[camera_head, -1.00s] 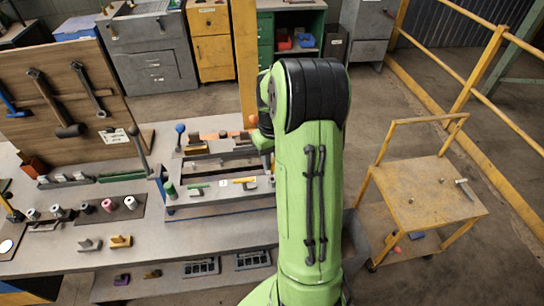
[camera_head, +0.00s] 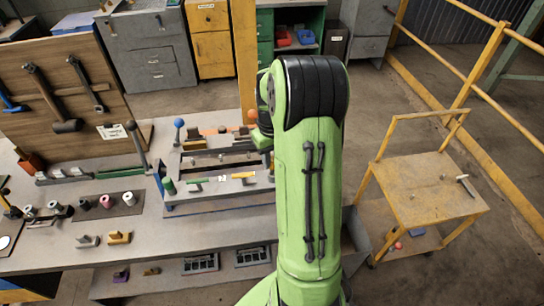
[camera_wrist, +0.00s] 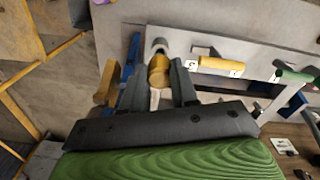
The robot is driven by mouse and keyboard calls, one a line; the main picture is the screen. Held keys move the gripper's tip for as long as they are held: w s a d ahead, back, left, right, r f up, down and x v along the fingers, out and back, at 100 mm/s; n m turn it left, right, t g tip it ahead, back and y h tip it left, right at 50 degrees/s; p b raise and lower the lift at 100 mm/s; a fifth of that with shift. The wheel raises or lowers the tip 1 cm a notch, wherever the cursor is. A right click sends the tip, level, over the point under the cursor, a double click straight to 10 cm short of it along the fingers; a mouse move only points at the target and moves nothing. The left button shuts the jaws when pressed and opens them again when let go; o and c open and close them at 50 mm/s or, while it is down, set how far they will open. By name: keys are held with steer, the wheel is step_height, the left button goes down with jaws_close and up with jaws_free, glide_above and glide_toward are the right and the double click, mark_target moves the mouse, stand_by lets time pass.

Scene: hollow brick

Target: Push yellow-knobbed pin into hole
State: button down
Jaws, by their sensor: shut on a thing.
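In the wrist view, my gripper (camera_wrist: 157,62) has its two dark fingers on either side of a yellow cylindrical knob (camera_wrist: 158,72), and is shut on it. A pale grey round part (camera_wrist: 160,45) shows just beyond the knob; I cannot tell whether it is the pin or the rim of the hole. The hole itself and the pin's depth are hidden. The grey fixture (camera_wrist: 215,45) lies around and right of the fingers. In the head view, the fixture (camera_head: 215,190) stands on the bench, and my green arm hides my gripper and the knob.
A yellow handle (camera_wrist: 220,66) and a green handle (camera_wrist: 295,75) sit right of my fingers; a yellow block (camera_wrist: 107,84) is close on the left. Blue-ball (camera_head: 180,123) and orange-ball (camera_head: 252,115) levers rise from the fixture. A yellow cart (camera_head: 430,190) stands right.

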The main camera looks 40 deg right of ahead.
steer(key=shift+f+b, duration=1.05)
steer(key=shift+f, duration=0.35)
steer(key=c, duration=0.8)
jaws_free()
step_height(320, 180, up, 16)
steer(key=shift+f+p, duration=0.1)
steer(key=shift+p, duration=0.8)
